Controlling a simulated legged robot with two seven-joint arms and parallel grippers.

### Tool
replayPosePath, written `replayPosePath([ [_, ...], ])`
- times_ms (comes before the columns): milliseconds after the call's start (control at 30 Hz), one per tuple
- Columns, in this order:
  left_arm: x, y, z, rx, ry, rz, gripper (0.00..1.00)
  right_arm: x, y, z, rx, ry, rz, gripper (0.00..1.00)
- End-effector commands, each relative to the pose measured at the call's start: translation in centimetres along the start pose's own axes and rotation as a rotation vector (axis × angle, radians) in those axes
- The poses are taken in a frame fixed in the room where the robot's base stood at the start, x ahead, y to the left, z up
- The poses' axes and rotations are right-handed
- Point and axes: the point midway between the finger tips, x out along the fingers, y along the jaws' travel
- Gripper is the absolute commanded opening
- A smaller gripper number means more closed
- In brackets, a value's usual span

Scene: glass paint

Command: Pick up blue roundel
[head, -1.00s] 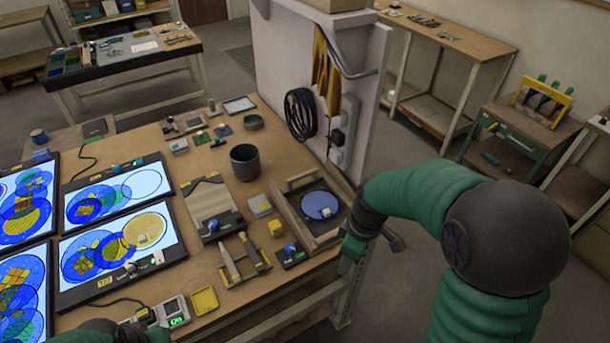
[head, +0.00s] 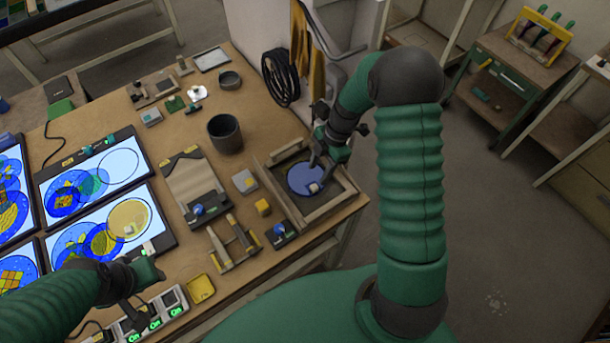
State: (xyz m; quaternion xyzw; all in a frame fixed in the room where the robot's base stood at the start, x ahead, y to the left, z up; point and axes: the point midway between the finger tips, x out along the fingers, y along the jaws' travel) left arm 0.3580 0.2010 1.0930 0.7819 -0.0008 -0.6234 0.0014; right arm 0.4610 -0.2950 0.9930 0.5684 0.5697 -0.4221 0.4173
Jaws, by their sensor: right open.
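The blue roundel (head: 303,176) is a round blue disc lying flat in a wooden tray (head: 268,178) at the right end of the bench. A small pale knob (head: 314,188) sits on the disc near its right edge. My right gripper (head: 318,170) is open just above the roundel's right part; one finger hides a little of it, and I cannot tell whether it touches. My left gripper (head: 150,270) is over the front left of the bench, near the lit panels; its jaws are too unclear to read.
Lit panels (head: 133,164) with blue and yellow discs fill the left side. Beside the tray are a yellow block (head: 263,207), a grey block (head: 244,181) and a blue-knobbed tool (head: 280,233). A dark pot (head: 225,133) stands behind.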

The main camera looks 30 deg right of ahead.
Motion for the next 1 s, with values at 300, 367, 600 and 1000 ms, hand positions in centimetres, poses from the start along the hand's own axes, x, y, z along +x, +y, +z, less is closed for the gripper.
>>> replayPosePath([
  [300, -2.2, 0.0, -0.5, 0.001, 0.0, 0.0, 0.36, 4.5, -0.7, -0.8, 0.0, -0.005, -0.004, 0.45],
  [367, -2.3, 0.0, -0.5, 0.001, 0.0, 0.0, 0.36, 5.3, -0.6, -0.8, 0.0, -0.006, -0.003, 0.45],
  [600, -2.1, 0.0, -0.5, 0.0, 0.0, 0.0, 0.36, 5.8, -0.6, -0.4, 0.0, -0.004, 0.0, 0.45],
  [1000, -2.1, 0.0, -0.5, 0.001, 0.0, 0.0, 0.36, 5.7, -0.6, -0.4, 0.001, -0.004, 0.0, 0.0],
])
